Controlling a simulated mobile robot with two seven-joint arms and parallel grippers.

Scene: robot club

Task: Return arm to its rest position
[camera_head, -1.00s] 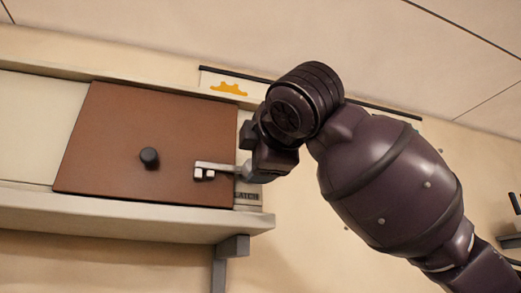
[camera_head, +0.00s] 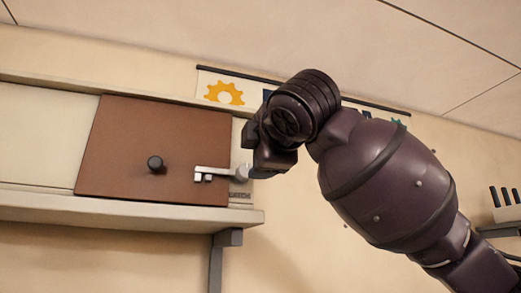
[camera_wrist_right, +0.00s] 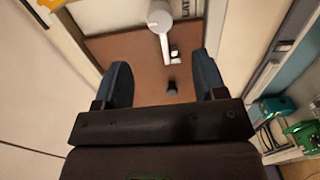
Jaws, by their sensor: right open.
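My right arm comes in from the right in the head view. Its gripper is at the right edge of a brown door panel (camera_head: 120,135), by a silver latch lever (camera_head: 214,173); its fingers are mostly hidden there. In the right wrist view my right gripper (camera_wrist_right: 160,60) is open, with nothing between its two blue fingers. Beyond them show the latch lever (camera_wrist_right: 165,42), its round grey pivot and the brown panel (camera_wrist_right: 125,47). A black knob (camera_head: 155,164) sits on the panel and also shows in the wrist view (camera_wrist_right: 172,88). My left gripper is not in view.
The panel stands above a pale shelf ledge (camera_head: 130,212) with a grey bracket (camera_head: 222,245) below. A poster with an orange gear (camera_head: 224,93) hangs behind the arm. Green objects (camera_wrist_right: 305,135) lie at the right of the wrist view.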

